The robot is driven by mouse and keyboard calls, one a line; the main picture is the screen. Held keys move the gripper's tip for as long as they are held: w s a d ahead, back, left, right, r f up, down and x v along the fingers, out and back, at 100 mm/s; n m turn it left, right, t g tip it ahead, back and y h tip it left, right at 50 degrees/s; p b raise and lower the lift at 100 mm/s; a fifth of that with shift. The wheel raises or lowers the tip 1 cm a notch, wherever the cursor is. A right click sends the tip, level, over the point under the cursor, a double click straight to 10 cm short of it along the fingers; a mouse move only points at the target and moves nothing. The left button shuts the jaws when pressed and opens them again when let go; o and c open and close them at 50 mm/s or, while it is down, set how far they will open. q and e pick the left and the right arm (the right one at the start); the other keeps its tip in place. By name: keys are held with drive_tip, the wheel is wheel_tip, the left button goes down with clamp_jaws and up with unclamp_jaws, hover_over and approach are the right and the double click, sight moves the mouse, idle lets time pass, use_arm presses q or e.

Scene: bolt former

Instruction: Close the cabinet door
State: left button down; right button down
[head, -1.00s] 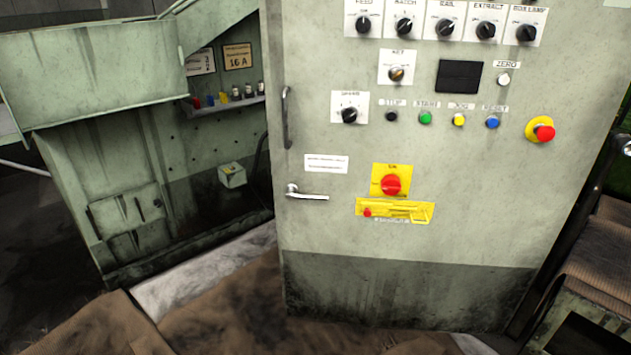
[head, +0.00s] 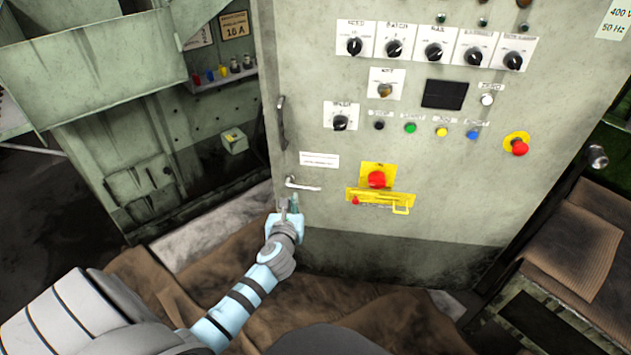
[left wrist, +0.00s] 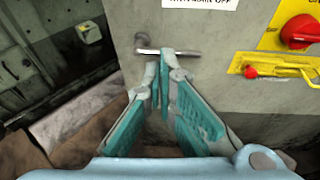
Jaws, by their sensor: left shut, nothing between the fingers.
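The grey-green cabinet door (head: 300,225) with its control panel fills the middle of the head view. Its silver lever handle (head: 303,185) lies roughly level near the lower left edge. A dark vertical pull bar (head: 282,122) is higher on the same edge. I cannot tell whether the door stands ajar. My left gripper (head: 291,204) is shut and empty, just below the lever. In the left wrist view, its teal-padded fingers (left wrist: 166,62) meet near the lever (left wrist: 166,51); contact is unclear. My right gripper is not in view.
A red rotary switch on a yellow plate (head: 376,179) and a yellow hasp (head: 380,199) sit right of the lever. A red emergency button (head: 517,146) is farther right. A green machine housing (head: 100,80) stands left. Brown sheeting (head: 140,275) covers the floor.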

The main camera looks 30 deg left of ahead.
use_arm(q)
drive_tip(key=b+x, duration=0.3)
drive_tip(key=x, duration=0.4)
drive_tip(key=shift+w+f, duration=0.15)
drive_tip(key=shift+a, duration=0.15)
